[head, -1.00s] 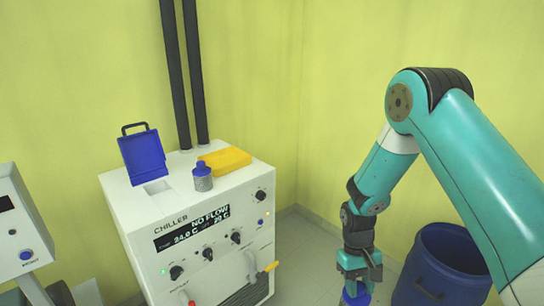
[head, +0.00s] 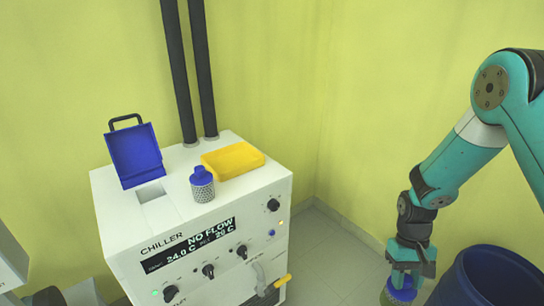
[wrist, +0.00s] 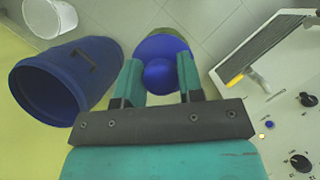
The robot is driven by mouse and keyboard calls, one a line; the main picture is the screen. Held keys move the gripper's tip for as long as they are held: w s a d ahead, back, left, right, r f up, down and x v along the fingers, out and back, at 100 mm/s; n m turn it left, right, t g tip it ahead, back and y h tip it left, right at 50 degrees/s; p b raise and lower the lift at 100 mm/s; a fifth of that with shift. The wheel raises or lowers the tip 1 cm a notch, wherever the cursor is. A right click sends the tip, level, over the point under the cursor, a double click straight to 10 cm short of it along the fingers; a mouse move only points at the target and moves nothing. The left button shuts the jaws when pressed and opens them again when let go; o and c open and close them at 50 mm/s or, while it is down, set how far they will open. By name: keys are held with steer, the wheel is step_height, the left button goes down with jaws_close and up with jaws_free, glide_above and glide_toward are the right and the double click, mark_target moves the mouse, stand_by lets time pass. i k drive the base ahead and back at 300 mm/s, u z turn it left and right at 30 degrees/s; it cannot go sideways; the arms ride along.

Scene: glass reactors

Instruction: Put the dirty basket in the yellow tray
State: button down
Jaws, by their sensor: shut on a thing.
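My gripper (head: 402,280) is at the lower right of the head view, shut on a blue-topped basket (head: 398,295) whose lower part is cut off by the picture edge. In the wrist view its round blue knob (wrist: 158,74) sits between my two fingers (wrist: 158,64), above the floor. I cannot tell how dirty it is. The yellow tray (head: 234,160) lies on the back right of the chiller top, well to the left of my gripper, and looks empty. Another basket (head: 202,187), grey mesh with a blue top, stands upright on the chiller in front of the tray.
The white chiller (head: 220,225) has a raised blue lid (head: 136,155) behind a square opening (head: 152,194). Two dark pipes (head: 190,70) rise behind it. A blue barrel (head: 485,280) stands right of my gripper. A white bucket (wrist: 48,17) shows in the wrist view.

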mark_target(233, 164)
steer(key=u, duration=0.45)
steer(key=i, duration=0.5)
steer(key=u, duration=0.5)
